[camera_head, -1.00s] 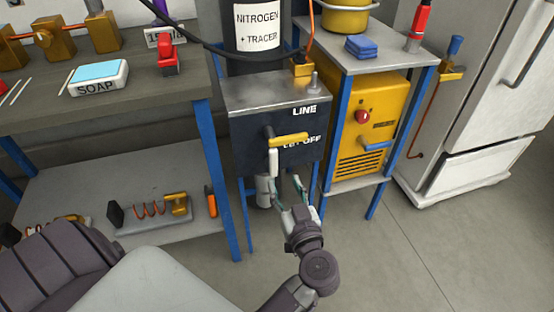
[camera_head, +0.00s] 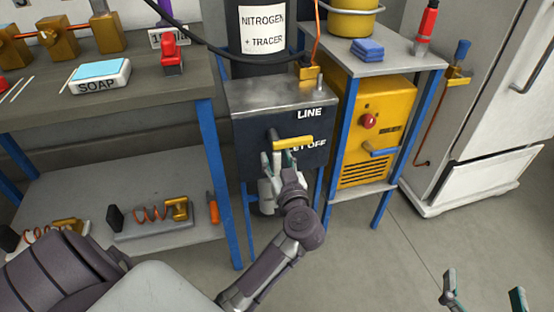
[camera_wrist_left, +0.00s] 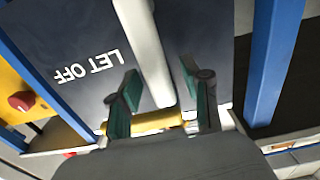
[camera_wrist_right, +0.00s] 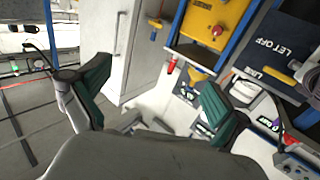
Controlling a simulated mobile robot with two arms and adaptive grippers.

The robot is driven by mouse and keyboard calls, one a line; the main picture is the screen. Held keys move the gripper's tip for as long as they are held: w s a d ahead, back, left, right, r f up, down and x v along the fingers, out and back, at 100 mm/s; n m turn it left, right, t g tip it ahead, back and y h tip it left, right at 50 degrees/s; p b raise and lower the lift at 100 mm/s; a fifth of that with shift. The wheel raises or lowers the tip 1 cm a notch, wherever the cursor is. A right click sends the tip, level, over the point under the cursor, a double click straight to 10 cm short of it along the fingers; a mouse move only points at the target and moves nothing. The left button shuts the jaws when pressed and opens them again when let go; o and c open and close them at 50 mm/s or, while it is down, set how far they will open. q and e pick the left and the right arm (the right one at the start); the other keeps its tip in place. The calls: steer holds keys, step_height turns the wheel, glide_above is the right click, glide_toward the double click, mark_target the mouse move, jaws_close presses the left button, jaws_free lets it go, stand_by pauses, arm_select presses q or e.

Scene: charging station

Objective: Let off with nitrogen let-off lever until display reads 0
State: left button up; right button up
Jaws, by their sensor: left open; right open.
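The dark nitrogen cabinet (camera_head: 245,125) is marked LINE and LET OFF on its front. A yellow handle (camera_head: 295,142) sticks out to the right there. A white lever (camera_wrist_left: 145,45) shows in the left wrist view between the fingers of my left gripper (camera_wrist_left: 159,78). In the head view my left gripper (camera_head: 277,160) is open at the lever and mostly hides it. I cannot tell if the fingers touch it. My right gripper (camera_head: 483,288) is open and empty above the floor at lower right.
A yellow machine (camera_head: 380,115) with a red knob stands in the blue-legged frame to the right. A workbench (camera_head: 130,105) with soap and a red tool is on the left. A white fridge (camera_head: 490,110) is at right. Open floor lies in front.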

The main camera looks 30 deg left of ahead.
arm_select(q)
jaws_close()
stand_by(0.3)
